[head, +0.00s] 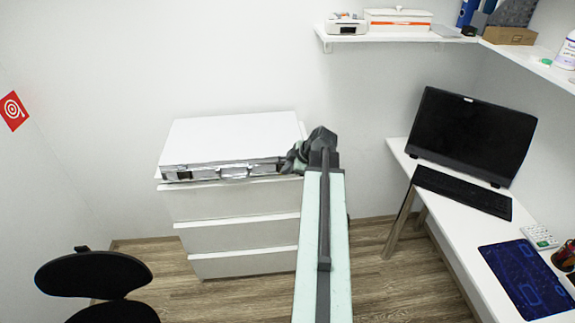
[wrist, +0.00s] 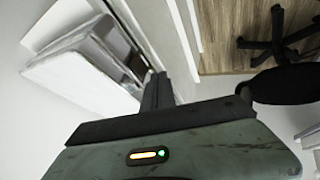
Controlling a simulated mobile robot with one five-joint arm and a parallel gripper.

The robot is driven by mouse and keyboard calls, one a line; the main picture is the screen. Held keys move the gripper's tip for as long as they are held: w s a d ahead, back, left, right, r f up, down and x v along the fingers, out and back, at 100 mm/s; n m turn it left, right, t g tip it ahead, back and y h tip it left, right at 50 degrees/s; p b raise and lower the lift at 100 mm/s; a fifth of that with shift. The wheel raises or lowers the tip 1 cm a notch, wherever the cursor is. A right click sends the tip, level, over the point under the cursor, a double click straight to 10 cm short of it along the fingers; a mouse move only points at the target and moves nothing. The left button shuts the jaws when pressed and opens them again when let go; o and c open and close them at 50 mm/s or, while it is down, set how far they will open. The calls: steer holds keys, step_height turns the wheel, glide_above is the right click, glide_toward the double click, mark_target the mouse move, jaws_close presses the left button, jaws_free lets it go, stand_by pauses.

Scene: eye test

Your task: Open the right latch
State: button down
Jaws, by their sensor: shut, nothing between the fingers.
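A white case with a silver metal edge (head: 228,142) lies flat and closed on the white drawer unit. A handle (head: 233,173) sits at the middle of its front edge, and a left latch (head: 176,175) shows near its left end. My gripper (head: 290,163) is shut and empty at the front right corner of the case. It covers the place where the right latch would be, so I cannot make out that latch or its state. In the wrist view the shut fingers (wrist: 157,84) point toward the case (wrist: 88,68); whether they touch it I cannot tell.
The drawer unit (head: 235,232) stands against the wall. A black chair (head: 95,273) is at front left. A white desk (head: 450,222) with a monitor (head: 473,135) and keyboard (head: 462,192) is on the right. A shelf (head: 400,37) hangs above. Wooden floor lies between.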

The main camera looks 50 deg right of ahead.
steer(key=w+d+p+v, duration=0.1)
steer(key=p+v, duration=0.7)
steer(key=v, duration=0.2)
steer(key=shift+r+p, duration=0.3)
steer(key=shift+r, duration=0.05)
steer(key=w+a+f+n+g+y+b, duration=0.15)
steer(key=w+a, duration=0.35)
steer(key=a, duration=0.5)
steer(key=w+a+f+n+y, duration=0.15)
steer(key=w+a, duration=0.35)
steer(key=a, duration=0.5)
steer(key=w+a+n+g+b, duration=0.1)
steer(key=w+a+n, duration=0.2)
steer(key=w+a, duration=0.5)
steer(key=s+a+f+m+g+h, duration=0.1)
steer(key=s+a+f+m+g, duration=0.15)
steer(key=a, duration=0.85)
steer(key=s+a+f+m+g, duration=0.1)
steer(key=s+a+f, duration=0.15)
steer(key=a, duration=0.75)
steer(key=shift+s+d+r+m+g+h+b, duration=0.15)
steer(key=shift+s+d+m+h, duration=0.5)
steer(key=shift+m, duration=1.15)
steer(key=shift+s+d+f+m+g+h+b, duration=0.2)
steer(key=shift+s+m, duration=0.7)
steer(key=shift+m, duration=0.95)
steer(key=shift+s+d+r+m+g+h, duration=0.3)
steer(key=shift+s+d+m, duration=0.35)
steer(key=shift+m, duration=1.15)
